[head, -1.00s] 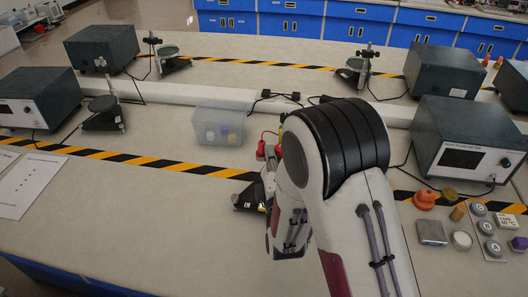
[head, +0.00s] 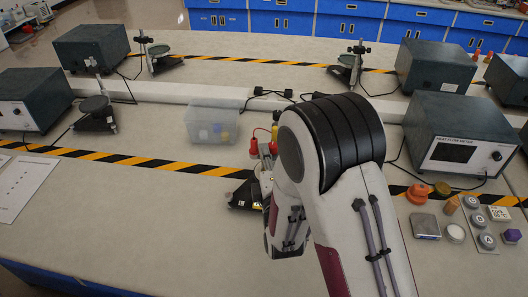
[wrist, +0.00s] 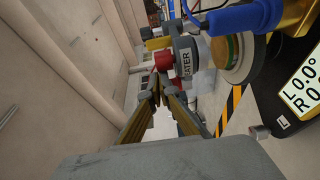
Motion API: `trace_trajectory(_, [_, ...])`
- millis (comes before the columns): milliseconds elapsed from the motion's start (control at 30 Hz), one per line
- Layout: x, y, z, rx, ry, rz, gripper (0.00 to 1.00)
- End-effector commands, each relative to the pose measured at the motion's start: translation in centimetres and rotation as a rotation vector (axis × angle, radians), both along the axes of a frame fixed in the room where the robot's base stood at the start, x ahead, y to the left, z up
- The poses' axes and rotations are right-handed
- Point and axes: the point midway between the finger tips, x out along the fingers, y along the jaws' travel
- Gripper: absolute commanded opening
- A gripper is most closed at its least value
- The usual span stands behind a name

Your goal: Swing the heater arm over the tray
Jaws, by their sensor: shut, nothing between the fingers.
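In the head view, red parts (head: 254,147) of the apparatus show left of my arm, above a black base (head: 241,196). My arm hides much of the apparatus and my gripper there. I cannot identify the tray.
A clear plastic box (head: 212,122) stands left of the apparatus. The heat flow meter (head: 458,145) stands at right, with a row of small items, including an orange one (head: 418,193), in front. Striped tape (head: 130,160) crosses the bench.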

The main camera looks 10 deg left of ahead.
Motion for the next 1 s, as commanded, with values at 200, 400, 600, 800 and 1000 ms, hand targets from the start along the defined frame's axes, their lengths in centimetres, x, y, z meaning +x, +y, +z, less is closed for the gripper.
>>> trace_trajectory(200, [-1.1, -1.3, -0.3, -0.003, 0.007, -0.022, 0.00])
trace_trajectory(400, [-3.2, -1.5, -0.2, -0.003, 0.004, -0.013, 0.00])
trace_trajectory(600, [-5.3, -1.8, -0.2, -0.002, 0.004, -0.004, 0.00])
trace_trajectory(800, [-6.7, -2.1, -0.1, -0.003, 0.002, -0.002, 0.00])
trace_trajectory(1000, [-7.0, -2.1, -0.1, -0.003, 0.001, -0.001, 0.00])
